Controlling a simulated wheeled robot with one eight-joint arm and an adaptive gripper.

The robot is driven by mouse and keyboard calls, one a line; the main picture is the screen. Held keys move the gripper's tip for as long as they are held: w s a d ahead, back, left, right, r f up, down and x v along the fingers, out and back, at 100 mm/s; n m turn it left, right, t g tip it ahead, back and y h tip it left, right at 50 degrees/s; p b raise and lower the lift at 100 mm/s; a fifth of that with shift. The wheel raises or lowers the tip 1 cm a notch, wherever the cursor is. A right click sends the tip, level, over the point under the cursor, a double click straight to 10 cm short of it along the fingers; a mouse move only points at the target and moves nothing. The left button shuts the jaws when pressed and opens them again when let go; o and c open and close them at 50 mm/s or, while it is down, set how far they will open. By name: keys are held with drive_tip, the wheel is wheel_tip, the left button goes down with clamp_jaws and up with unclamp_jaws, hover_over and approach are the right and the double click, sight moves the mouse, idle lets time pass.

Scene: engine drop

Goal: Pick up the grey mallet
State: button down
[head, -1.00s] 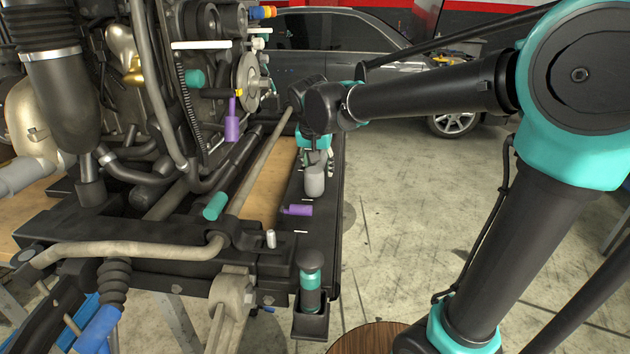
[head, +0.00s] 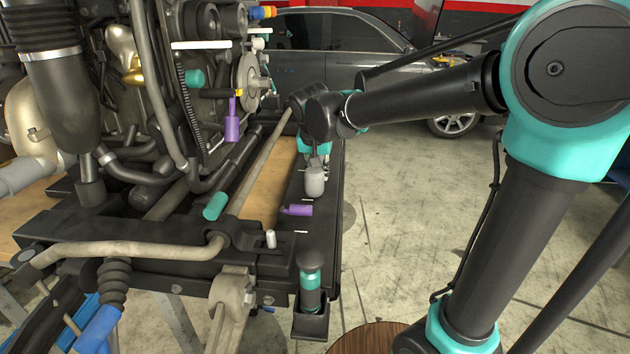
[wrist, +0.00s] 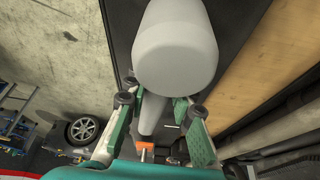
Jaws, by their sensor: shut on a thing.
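The grey mallet (head: 315,182) is at the black beam on the right side of the engine stand, its pale rounded head toward the head camera. In the wrist view the mallet (wrist: 175,50) fills the top middle, and its handle runs down between the fingers. My gripper (wrist: 160,108) is shut on the mallet, with the green-faced fingers on either side of the handle. In the head view my gripper (head: 317,158) is just behind the mallet head, which partly hides the fingers. I cannot tell whether the mallet touches the beam.
A purple-ended piece (head: 298,210) lies on the beam just in front of the mallet. A teal and black tool (head: 310,285) stands in a holder at the front corner. The engine (head: 140,110) and a slanting bar (head: 262,172) are to the left. Open floor (head: 400,250) lies to the right.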

drive_tip(key=shift+r, duration=0.15)
wheel_tip(320, 180, up, 20)
idle(0.7)
drive_tip(key=c, duration=1.9)
unclamp_jaws()
clamp_jaws()
